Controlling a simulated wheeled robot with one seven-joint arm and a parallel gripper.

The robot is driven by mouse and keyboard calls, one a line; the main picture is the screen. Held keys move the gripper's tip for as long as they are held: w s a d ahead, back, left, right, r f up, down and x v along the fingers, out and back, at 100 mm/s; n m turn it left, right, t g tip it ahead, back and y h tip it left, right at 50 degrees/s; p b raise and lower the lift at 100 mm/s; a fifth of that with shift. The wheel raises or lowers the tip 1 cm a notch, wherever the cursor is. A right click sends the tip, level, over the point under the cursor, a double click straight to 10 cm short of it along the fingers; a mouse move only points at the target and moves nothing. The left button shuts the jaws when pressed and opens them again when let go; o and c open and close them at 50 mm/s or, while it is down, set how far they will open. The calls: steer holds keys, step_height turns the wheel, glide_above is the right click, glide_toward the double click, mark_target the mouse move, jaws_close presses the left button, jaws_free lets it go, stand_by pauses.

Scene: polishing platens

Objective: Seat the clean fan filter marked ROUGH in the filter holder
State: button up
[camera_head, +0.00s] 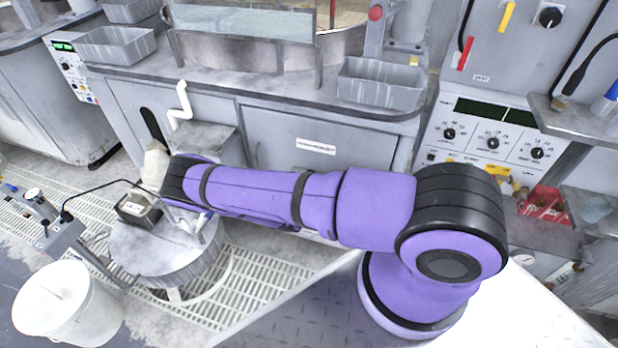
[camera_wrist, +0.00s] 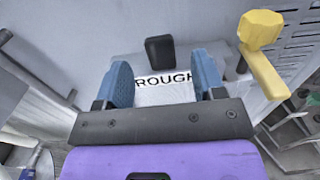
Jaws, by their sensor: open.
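In the wrist view my gripper (camera_wrist: 162,66) has two blue fingers standing apart, so it is open. Between and beyond the fingers is a pale grey-white surface with a white label reading ROUGH (camera_wrist: 165,93); its lower part is hidden by my gripper. A black block (camera_wrist: 160,49) stands just beyond the label. I cannot tell whether the labelled thing is the fan filter or its holder, or whether the fingers touch it. In the head view my purple arm reaches left and hides my gripper. A pale thing (camera_head: 154,166) shows at the arm's far end.
A yellow handle (camera_wrist: 262,45) juts close to my right finger in the wrist view. In the head view a round grey drum (camera_head: 160,250) carries a small black box (camera_head: 138,211). A white bucket (camera_head: 65,305) stands at the lower left. Grey cabinets (camera_head: 310,145) line the back.

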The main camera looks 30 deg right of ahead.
steer(key=v, duration=0.7)
steer(key=shift+s+a, duration=0.25)
step_height(320, 180, up, 39)
steer(key=s+a+m+g+y, duration=0.2)
steer(key=m+g+y, duration=0.2)
steer(key=m+g, duration=1.2)
steer(key=s+a+r+m+t+y, duration=0.1)
steer(key=s+r+m+t+y, duration=0.3)
steer(key=s+r, duration=0.8)
steer(key=s+a+r+m+t+y, duration=0.2)
steer(key=s+r+m+t+y, duration=0.3)
steer(key=s+r, duration=0.7)
steer(key=shift+s+a+r+m+t+y, duration=0.35)
steer(key=shift+t+y, duration=0.25)
steer(key=shift+t, duration=0.1)
